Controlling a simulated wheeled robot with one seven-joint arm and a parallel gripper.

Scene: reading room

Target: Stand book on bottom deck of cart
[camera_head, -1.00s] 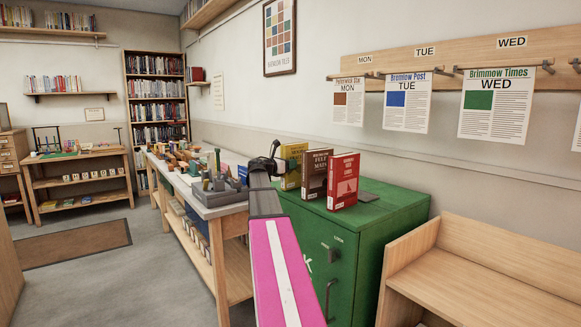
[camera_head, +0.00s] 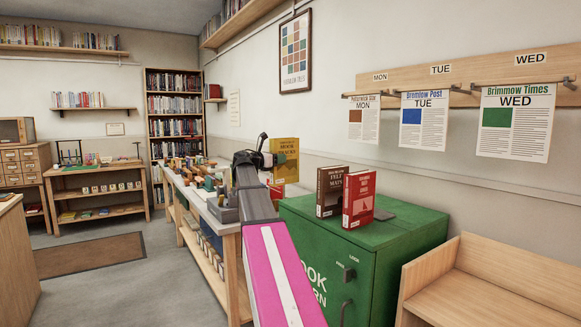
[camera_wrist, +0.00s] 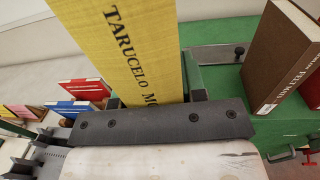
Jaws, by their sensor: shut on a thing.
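My gripper (camera_head: 262,160) is shut on a yellow book (camera_head: 286,155) and holds it upright in the air, to the left of the other two books on the green cabinet. In the wrist view the yellow book (camera_wrist: 130,50) stands between my fingers, its spine lettering partly visible as "TARUCELO MO". The fingertips are largely hidden behind the dark gripper body. No cart can be made out for certain in either view.
A brown book (camera_head: 331,192) and a red book (camera_head: 359,199) stand on the green book-return cabinet (camera_head: 400,228). A cluttered workbench (camera_head: 232,226) is on the left. A wooden bench (camera_head: 490,290) is at right. Floor (camera_head: 130,285) is open at left.

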